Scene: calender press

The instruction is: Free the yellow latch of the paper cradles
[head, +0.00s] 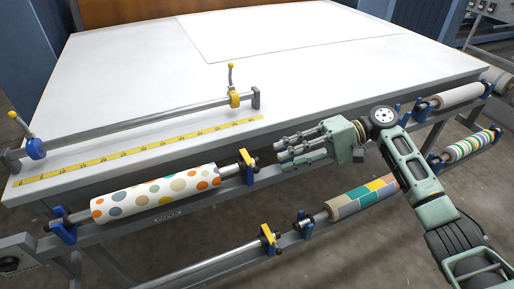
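A yellow latch (246,158) sits on top of the blue cradle (249,174) at the right end of the dotted paper roll (155,194). A second yellow latch (268,235) sits on the lower cradle, where a bare grey bar ends. My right gripper (282,154) is just right of the upper latch, its fingers pointing left at it. The fingers are parted, with nothing seen between them, and a small gap seems to separate them from the latch. Whether they touch the shaft end behind is unclear. My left gripper is not in view.
A white table (270,75) with a yellow ruler strip (135,152) and a clamp bar (150,117) lies behind the rolls. A patchwork roll (362,197) is below my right gripper. A striped roll (468,146) and a white roll (460,95) are at right.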

